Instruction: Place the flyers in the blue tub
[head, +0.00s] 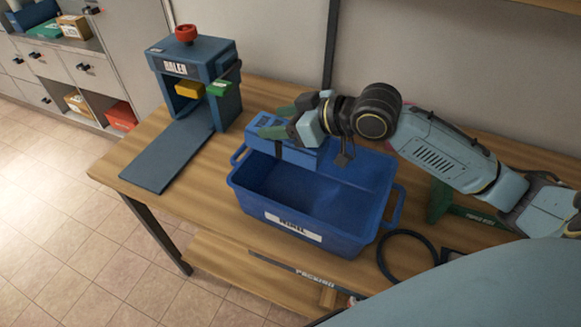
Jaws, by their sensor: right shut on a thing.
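The blue tub (307,230) with a white label stands on the wooden table, and the part of its inside that shows looks empty. My right gripper (287,118), with dark green fingers, is over the tub's back left part. It is shut on a blue block-like thing (298,155) low between and below the fingers, at the tub's back left. I cannot tell whether this is the flyers, or whether it touches the tub. No other flyers can be made out. My left gripper is out of view.
A dark blue baler (211,58) with a red knob and a sloping plate (168,155) stands left of the tub. A black ring (408,258) lies to the tub's right. The wall is close behind the table. Shelves (80,70) stand at the far left.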

